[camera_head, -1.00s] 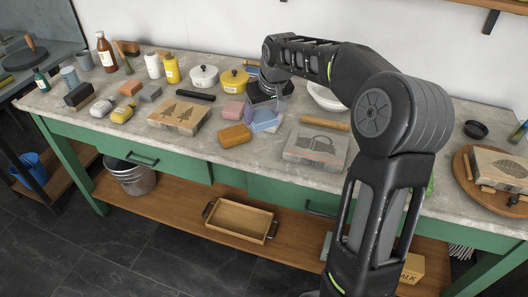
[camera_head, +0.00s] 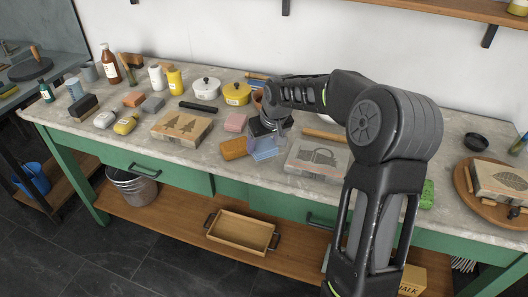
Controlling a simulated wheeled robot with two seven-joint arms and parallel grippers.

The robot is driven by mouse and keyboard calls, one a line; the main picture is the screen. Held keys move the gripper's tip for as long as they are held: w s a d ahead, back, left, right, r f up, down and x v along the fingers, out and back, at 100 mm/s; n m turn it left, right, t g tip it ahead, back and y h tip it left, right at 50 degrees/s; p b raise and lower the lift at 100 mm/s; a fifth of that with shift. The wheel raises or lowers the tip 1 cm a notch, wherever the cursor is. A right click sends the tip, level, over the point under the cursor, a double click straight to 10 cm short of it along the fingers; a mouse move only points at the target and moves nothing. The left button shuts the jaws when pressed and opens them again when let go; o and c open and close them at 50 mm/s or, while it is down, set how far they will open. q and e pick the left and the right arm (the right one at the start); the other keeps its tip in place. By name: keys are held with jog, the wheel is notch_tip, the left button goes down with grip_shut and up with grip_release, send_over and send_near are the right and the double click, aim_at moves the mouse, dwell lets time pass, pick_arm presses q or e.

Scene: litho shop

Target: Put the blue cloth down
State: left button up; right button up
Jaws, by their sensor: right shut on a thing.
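My right gripper (camera_head: 265,136) points down over the middle of the table (camera_head: 210,155) and is shut on the blue cloth (camera_head: 265,149). The cloth is light blue and shows below the fingers, partly hidden by them. I cannot tell whether it touches the tabletop. It is just right of an orange-brown block (camera_head: 233,149) and left of a grey block with a watering-can picture (camera_head: 317,157). A pink block (camera_head: 235,122) lies behind it to the left. My left gripper is not in view.
A block with tree shapes (camera_head: 181,128) lies to the left. White (camera_head: 206,88) and yellow (camera_head: 237,94) lidded pots stand at the back, with a black bar (camera_head: 197,106) in front. A wooden tray (camera_head: 240,231) is on the lower shelf. Bare tabletop shows along the front edge.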

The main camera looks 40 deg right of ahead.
aim_at(266, 147)
jog(key=shift+f, duration=1.85)
jog(key=shift+f, duration=0.1)
jog(key=shift+f, duration=0.15)
jog(key=o, duration=1.2)
jog(key=shift+r, duration=0.2)
jog(key=shift+r, duration=0.15)
jog(key=v, duration=1.1)
jog(key=shift+s+r+b, duration=0.2)
jog(key=shift+r+b, duration=0.15)
